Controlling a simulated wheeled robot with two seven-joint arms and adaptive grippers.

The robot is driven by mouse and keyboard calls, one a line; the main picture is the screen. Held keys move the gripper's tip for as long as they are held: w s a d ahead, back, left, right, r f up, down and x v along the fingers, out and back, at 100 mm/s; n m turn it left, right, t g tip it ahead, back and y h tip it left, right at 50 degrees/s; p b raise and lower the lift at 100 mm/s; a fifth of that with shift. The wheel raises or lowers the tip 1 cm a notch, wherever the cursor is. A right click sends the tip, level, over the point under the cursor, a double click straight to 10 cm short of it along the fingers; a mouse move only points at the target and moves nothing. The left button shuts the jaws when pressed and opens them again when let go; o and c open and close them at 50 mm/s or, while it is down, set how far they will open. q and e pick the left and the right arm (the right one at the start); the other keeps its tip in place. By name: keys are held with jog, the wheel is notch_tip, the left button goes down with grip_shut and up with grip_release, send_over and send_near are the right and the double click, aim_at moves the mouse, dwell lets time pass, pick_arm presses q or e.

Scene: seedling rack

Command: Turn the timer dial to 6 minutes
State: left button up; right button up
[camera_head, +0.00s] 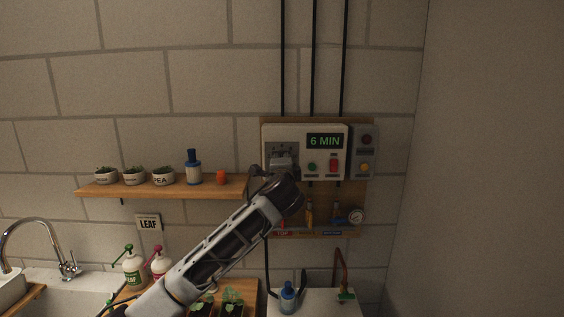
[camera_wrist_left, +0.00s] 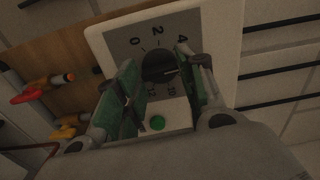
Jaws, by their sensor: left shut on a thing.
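The timer box (camera_head: 335,143) is a white panel on a wooden board on the wall. Its green display (camera_head: 325,141) reads 6 MIN. The dark round dial (camera_wrist_left: 158,66) sits on a grey scale plate in the left wrist view, with the numbers 0, 2, 4, 10 and 12 showing. My left gripper (camera_wrist_left: 168,84) is at the dial, its green-padded fingers on either side of it and shut on it. In the head view my left gripper (camera_head: 284,165) covers the lower part of the dial area. The dial's pointer is hard to make out. My right gripper is not in view.
A green button (camera_head: 312,167) and a red switch (camera_head: 333,162) are on the panel. Below are valves and a gauge (camera_head: 357,215). A shelf (camera_head: 215,187) with pots is at left.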

pick_arm(q)
jog(key=shift+f+m, duration=0.15)
jog(key=shift+m, duration=0.25)
jog(key=o, duration=1)
jog(key=shift+s, duration=0.15)
jog(key=s, duration=1.1)
jog(key=shift+s, duration=0.4)
